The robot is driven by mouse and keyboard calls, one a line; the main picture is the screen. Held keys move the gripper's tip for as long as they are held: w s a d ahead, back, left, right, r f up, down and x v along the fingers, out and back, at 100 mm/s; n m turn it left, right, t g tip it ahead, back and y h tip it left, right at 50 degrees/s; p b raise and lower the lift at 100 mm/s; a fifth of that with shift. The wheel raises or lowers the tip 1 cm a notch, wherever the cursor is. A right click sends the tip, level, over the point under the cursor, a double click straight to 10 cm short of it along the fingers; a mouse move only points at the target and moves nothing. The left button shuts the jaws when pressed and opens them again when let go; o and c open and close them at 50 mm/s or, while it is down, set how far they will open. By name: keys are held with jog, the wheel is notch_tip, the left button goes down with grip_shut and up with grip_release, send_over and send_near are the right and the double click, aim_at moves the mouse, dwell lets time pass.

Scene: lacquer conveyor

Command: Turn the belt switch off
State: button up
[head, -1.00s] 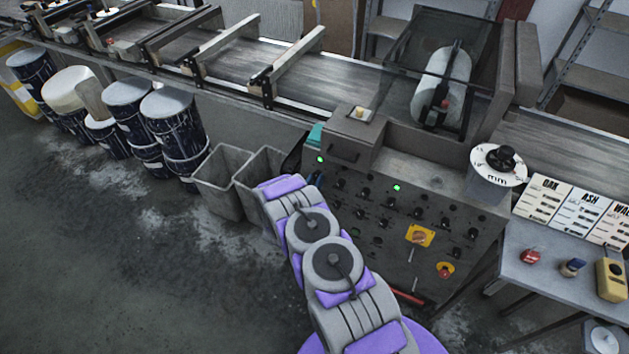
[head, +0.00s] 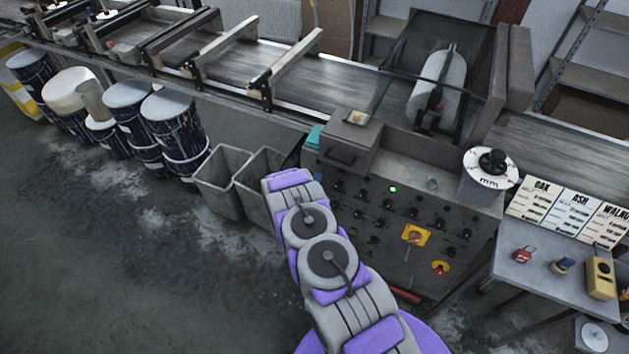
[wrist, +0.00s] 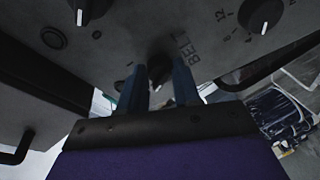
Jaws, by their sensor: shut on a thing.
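The belt switch (wrist: 159,72) is a dark rotary knob with a pale pointer mark, beside the word BELT on the grey control panel in the wrist view. My gripper (wrist: 160,86) has its two blue fingers on either side of this knob and is shut on it. The fingers hide part of the knob, and I cannot read its exact setting. In the head view the control panel (head: 385,266) stands at centre right. My arm reaches to its left end there, and the fingers and the switch are hidden.
Other black knobs (wrist: 264,15) sit close above the fingers. A yellow switch plate (head: 416,236) is on the panel. The conveyor belt (head: 325,75) runs behind. Grey bins (head: 222,180) and drums stand left. A side table (head: 550,262) is right. Open floor lies front left.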

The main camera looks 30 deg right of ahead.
jog(key=shift+w+a+n, duration=0.1)
jog(key=shift+a+n, duration=0.05)
jog(key=shift+n, duration=0.25)
jog(key=o, duration=0.9)
jog(key=shift+w+f, duration=0.1)
jog(key=shift+o, duration=0.7)
jog(key=p+v, duration=0.1)
jog(key=v, duration=1.6)
jog(key=shift+s, duration=0.25)
jog(key=shift+a, duration=0.1)
jog(key=shift+w, duration=0.1)
